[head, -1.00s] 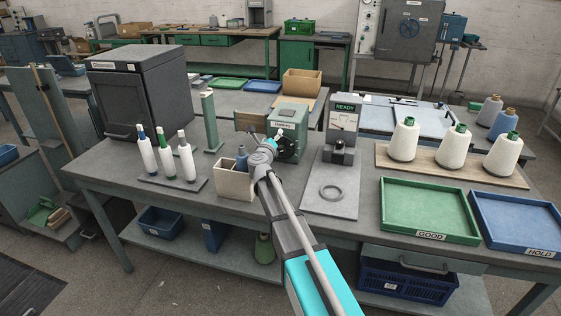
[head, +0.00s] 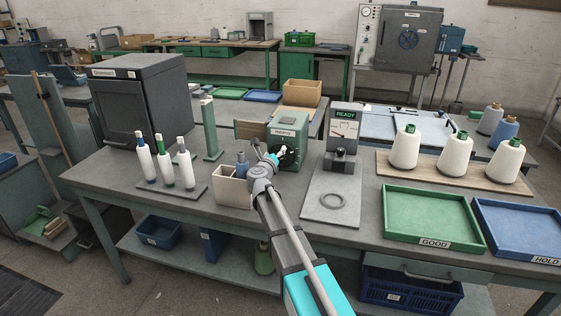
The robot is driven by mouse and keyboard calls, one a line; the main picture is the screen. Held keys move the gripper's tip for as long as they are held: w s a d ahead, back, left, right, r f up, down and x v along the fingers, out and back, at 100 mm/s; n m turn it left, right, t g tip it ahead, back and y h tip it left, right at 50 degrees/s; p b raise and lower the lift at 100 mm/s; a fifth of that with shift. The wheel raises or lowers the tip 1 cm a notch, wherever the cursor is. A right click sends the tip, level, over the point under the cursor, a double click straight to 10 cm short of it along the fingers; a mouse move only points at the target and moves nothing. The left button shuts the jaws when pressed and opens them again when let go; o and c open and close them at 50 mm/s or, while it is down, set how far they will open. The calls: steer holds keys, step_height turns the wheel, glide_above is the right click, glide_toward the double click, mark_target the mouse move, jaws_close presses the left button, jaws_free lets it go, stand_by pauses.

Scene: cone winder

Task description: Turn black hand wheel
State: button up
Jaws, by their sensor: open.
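The black hand wheel (head: 290,160) is on the front of a small green machine box (head: 297,131) in the middle of the bench. My gripper (head: 277,154) is open at the wheel's left side, its fingers overlapping the wheel's left edge in the head view. It looks empty. Whether a finger touches the wheel cannot be told. My gripper hides part of the wheel's left side.
A cream bin (head: 233,192) with blue bobbins stands left of my arm. A green tray (head: 428,216) and white cones (head: 405,148) lie farther right.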

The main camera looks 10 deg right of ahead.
steer(key=b, duration=0.7)
glide_toward(280, 159)
steer(key=shift+f+x, duration=0.15)
steer(key=shift+x, duration=0.75)
steer(key=shift+f+x, duration=0.2)
steer(key=shift+x, duration=0.7)
steer(key=x, duration=0.7)
steer(key=shift+w+r, duration=0.25)
steer(key=shift+w, duration=0.05)
steer(key=c, duration=1.2)
steer(key=shift+o, duration=0.2)
steer(key=shift+n, duration=0.5)
steer(key=n, duration=0.5)
steer(key=shift+w+r, duration=0.1)
steer(key=n, duration=0.6)
steer(key=shift+w+d+p, duration=0.1)
steer(key=shift+p, duration=0.2)
